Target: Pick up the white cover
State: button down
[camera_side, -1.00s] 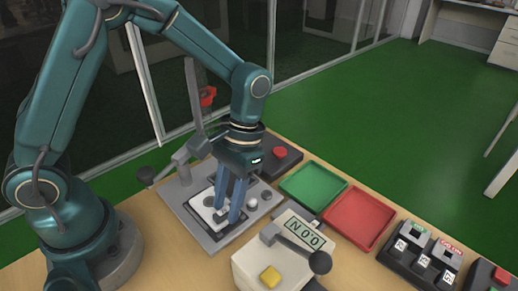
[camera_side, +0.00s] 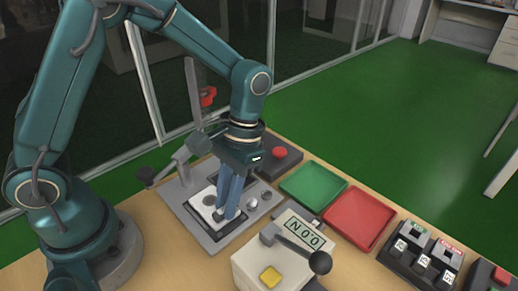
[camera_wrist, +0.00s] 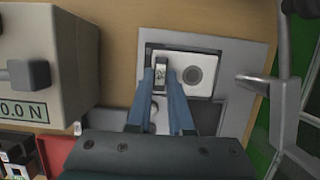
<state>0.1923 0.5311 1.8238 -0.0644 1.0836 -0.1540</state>
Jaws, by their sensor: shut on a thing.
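The white cover (camera_side: 203,203) is a flat plate with a round grey mark, lying in the recess of a grey fixture (camera_side: 205,237). It also shows in the wrist view (camera_wrist: 206,89). My gripper (camera_side: 224,216) points down at its near side. In the wrist view, my gripper (camera_wrist: 162,84) has its blue fingers around a small upright grey piece at one end of the cover; it looks like part of the cover. The fingers are shut on it. The plate still looks flat in its recess; whether there is a gap under it cannot be told.
A lever press with a red part (camera_side: 208,97) stands behind the fixture. A box with a force display (camera_side: 303,232) is close at the front right. Green (camera_side: 312,187) and red (camera_side: 358,217) trays lie empty to the right, beyond them a button panel (camera_side: 422,257).

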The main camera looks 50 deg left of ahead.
jog(key=shift+r, duration=2.35)
